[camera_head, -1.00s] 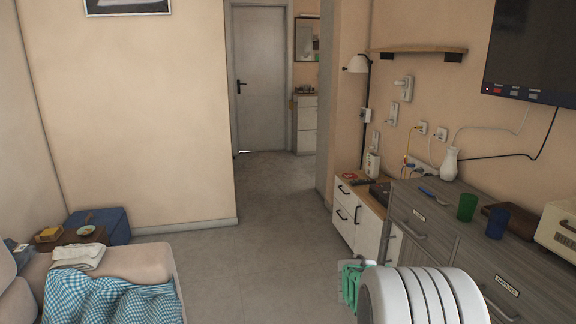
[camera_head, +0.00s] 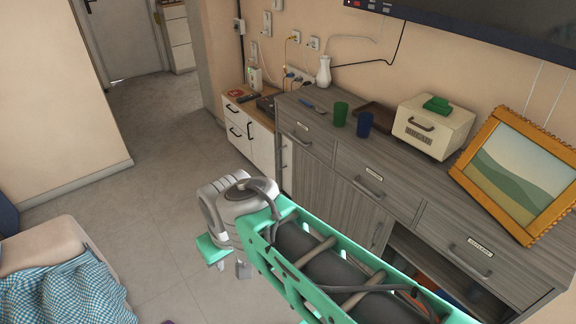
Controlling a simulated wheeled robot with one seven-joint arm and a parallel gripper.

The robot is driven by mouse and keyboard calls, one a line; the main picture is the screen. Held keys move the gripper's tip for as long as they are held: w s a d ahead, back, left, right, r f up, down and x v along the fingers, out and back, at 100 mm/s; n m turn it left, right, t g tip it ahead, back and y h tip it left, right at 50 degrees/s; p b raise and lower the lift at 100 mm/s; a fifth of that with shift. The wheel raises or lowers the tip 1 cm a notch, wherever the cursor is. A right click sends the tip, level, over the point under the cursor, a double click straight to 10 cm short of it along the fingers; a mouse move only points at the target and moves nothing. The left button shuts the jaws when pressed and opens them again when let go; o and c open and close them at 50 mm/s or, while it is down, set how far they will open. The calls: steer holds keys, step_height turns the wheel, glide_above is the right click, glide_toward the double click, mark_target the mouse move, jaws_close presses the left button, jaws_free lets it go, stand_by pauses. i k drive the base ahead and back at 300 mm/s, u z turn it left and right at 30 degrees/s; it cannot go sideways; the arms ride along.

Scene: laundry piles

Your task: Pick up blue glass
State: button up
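The blue glass (camera_head: 365,124) stands upright on top of the grey wooden dresser (camera_head: 318,128), just right of a green glass (camera_head: 340,113). Both glasses are clear of my arm. My arm reaches in from the lower right, in front of the dresser. Its far end, with grey and teal parts (camera_head: 228,262), hangs over the floor to the left of the dresser, well away from the blue glass. The finger opening cannot be made out, and I see nothing held there.
A white vase (camera_head: 324,72), a blue spoon-like item (camera_head: 320,108), a dark brown tray (camera_head: 376,114), a cream bread box (camera_head: 433,124) with a green item on top, and an orange-framed picture (camera_head: 517,176) share the dresser top. A bed (camera_head: 50,255) stands at left. The floor between is open.

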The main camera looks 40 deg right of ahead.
mark_target(365, 121)
steer(key=z, duration=2.1)
steer(key=i, duration=0.9)
steer(key=u, duration=1.5)
steer(key=i, duration=0.5)
steer(key=z, duration=0.05)
